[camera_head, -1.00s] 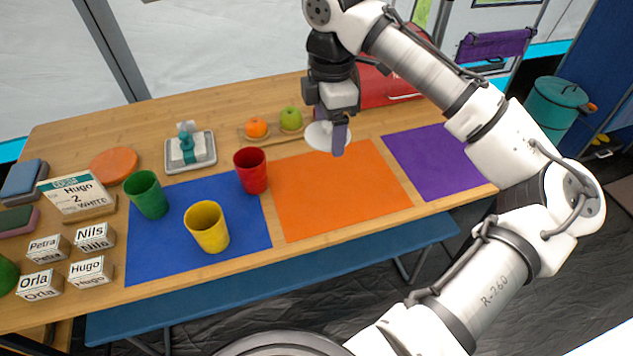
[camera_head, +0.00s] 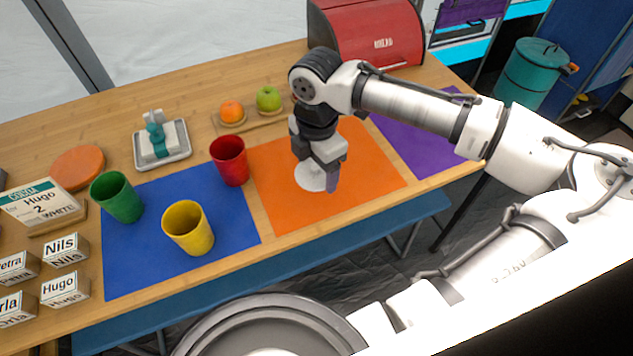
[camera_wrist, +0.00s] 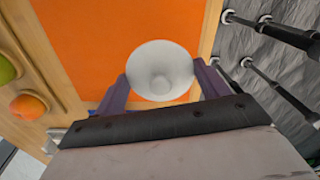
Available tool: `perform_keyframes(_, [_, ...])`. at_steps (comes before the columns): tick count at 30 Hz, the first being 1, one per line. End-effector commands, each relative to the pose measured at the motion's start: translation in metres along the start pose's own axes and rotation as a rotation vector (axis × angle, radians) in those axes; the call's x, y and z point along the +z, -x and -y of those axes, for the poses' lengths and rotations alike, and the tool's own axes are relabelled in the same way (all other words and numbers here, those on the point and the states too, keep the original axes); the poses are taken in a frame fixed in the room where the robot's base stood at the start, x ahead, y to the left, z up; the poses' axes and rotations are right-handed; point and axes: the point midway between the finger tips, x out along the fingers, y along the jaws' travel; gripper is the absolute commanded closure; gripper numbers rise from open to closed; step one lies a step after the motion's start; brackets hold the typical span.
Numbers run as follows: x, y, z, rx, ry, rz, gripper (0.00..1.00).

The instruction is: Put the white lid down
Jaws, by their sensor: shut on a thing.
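The white lid (camera_head: 311,177) is a round disc over the orange mat (camera_head: 273,204). In the wrist view the white lid (camera_wrist: 160,71) looks like a shallow round dish between the two purple fingers of my gripper (camera_wrist: 164,88). In the head view my gripper (camera_head: 326,178) is shut on the lid, and its fingers partly hide it. The lid is low over the mat; I cannot tell whether it touches.
A red cup (camera_head: 229,161) and a yellow cup (camera_head: 188,228) stand on the blue mat (camera_head: 130,262), with a green cup (camera_head: 117,197) at its left edge. A board with an orange (camera_head: 231,111) and an apple (camera_head: 268,98) lies behind. The purple mat (camera_head: 428,150) looks bare.

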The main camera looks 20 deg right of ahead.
Motion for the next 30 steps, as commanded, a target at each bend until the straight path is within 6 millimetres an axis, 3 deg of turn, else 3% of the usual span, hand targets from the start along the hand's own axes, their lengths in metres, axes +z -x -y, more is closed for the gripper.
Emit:
perform_keyframes(14, [0.000,-0.055,0.000,-0.001,0.001,0.001,0.48])
perform_keyframes(28, [0.000,-0.063,0.000,0.001,0.000,0.001,0.48])
perform_keyframes(29, [0.000,-0.062,0.000,0.001,0.000,0.001,0.24])
perform_keyframes(30, [0.000,-0.062,0.000,0.001,0.000,0.002,0.19])
